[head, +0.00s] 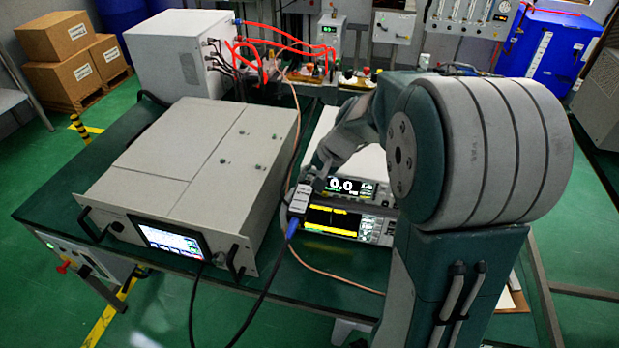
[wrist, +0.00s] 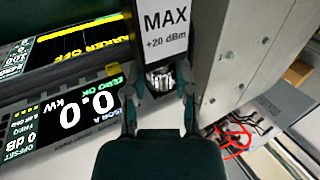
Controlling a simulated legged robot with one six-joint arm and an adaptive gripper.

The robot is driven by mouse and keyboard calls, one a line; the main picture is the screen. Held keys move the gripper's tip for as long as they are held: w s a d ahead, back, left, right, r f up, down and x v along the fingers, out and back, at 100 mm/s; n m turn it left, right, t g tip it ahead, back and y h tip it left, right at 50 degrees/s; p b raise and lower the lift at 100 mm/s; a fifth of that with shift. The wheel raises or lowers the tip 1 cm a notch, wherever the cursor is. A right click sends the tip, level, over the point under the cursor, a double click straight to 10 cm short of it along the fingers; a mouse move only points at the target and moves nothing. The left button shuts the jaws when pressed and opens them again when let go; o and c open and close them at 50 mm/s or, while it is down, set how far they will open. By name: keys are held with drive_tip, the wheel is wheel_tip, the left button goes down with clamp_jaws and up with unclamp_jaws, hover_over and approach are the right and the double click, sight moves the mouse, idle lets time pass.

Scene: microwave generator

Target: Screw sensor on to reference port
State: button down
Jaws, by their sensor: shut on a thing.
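The sensor (head: 299,200) is a box with a white label, with a blue-ended black cable at its lower end in the head view. In the wrist view its label (wrist: 165,28) reads "MAX +20 dBm", and its silver connector (wrist: 160,79) lies between my fingertips. My gripper (wrist: 159,88) is shut on the sensor at its connector end; it also shows in the head view (head: 311,176). The sensor is held in front of the instrument with the "0.0 kW" display (head: 350,187), which also shows in the wrist view (wrist: 80,110). I cannot make out the reference port.
An instrument with a yellow-trace screen (head: 335,218) sits below the 0.0 display. A large grey cabinet (head: 195,165) with a touchscreen stands close on the left. A copper-coloured cable (head: 330,274) and a black cable (head: 262,290) run across the green table (head: 300,310).

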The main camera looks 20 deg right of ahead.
drive_tip(key=shift+s+d+f+t+y, duration=0.1)
drive_tip(key=shift+t+y, duration=0.3)
drive_tip(key=shift+y, duration=0.1)
drive_tip(key=shift+s+f+t+y, duration=0.1)
drive_tip(key=shift+t+y, duration=0.3)
drive_tip(key=shift+y, duration=0.1)
drive_tip(key=shift+c, duration=2)
unclamp_jaws()
drive_tip(key=shift+w, duration=0.1)
drive_tip(key=shift+r, duration=0.1)
drive_tip(key=shift+d+r, duration=0.2)
drive_tip(key=v, duration=1.1)
drive_tip(key=shift+d, duration=0.2)
